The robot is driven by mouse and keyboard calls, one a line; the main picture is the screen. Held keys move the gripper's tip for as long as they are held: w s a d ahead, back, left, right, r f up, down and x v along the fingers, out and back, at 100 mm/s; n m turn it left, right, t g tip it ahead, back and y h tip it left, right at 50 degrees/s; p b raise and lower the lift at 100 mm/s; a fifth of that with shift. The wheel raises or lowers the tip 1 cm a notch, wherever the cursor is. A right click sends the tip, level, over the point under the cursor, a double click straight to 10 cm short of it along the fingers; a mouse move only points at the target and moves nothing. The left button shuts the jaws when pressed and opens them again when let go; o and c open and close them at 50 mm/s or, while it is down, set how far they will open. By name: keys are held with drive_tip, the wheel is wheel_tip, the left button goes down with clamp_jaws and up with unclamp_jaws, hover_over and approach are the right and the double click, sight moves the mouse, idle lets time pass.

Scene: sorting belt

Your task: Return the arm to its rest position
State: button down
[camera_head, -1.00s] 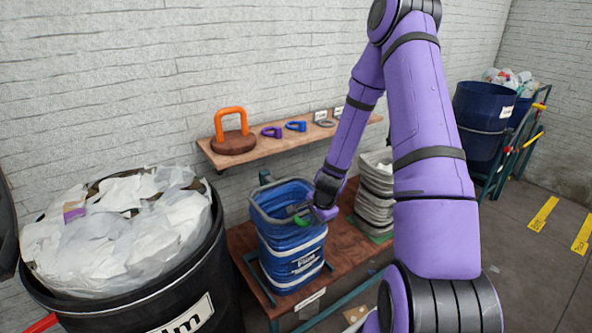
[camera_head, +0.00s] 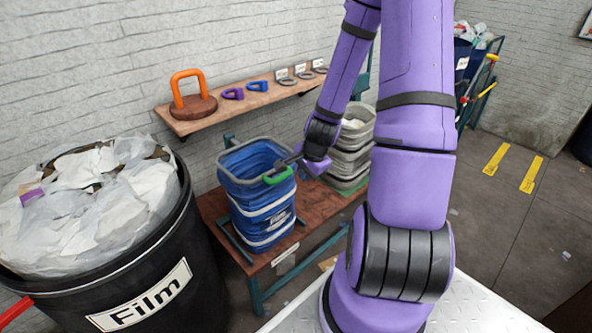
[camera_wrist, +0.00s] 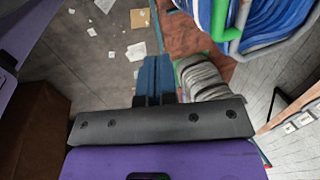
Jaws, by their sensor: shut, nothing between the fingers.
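My purple arm stretches down from the top of the head view to my gripper (camera_head: 298,160), which is beside the right rim of the blue basket (camera_head: 262,205). In the wrist view my gripper (camera_wrist: 155,62) is shut and empty, its two blue fingers side by side. The blue basket also shows at the top right of the wrist view (camera_wrist: 265,22), apart from the fingers. Its green handle (camera_head: 279,177) lies at the front rim. In the head view the fingertips are small and partly hard to make out.
A grey stack of baskets (camera_head: 350,150) stands right of the blue one on the wooden bench (camera_head: 213,207). A black Film bin (camera_head: 195,255) full of plastic is at left. A wall shelf (camera_head: 190,126) holds an orange-handled piece (camera_head: 188,98) and small rings. The floor (camera_head: 520,225) at right is open.

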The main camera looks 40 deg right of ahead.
drive_tip(key=shift+s, duration=0.2)
drive_tip(key=shift+r, duration=0.15)
drive_tip(key=a+r+n, duration=0.5)
drive_tip(key=a+r, duration=0.1)
drive_tip(key=r, duration=0.4)
drive_tip(key=a+r+n, duration=0.5)
drive_tip(key=r, duration=0.6)
drive_tip(key=s+a+r+n+t, duration=0.1)
drive_tip(key=s+a+r+n, duration=0.2)
drive_tip(key=s+r, duration=0.3)
drive_tip(key=s+a+r+n+t, duration=0.1)
drive_tip(key=s+a+r+n, duration=0.3)
drive_tip(key=s+r, duration=0.3)
drive_tip(key=shift+s+r+n, duration=0.15)
drive_tip(key=shift+s+n, duration=0.35)
drive_tip(key=shift+s, duration=0.6)
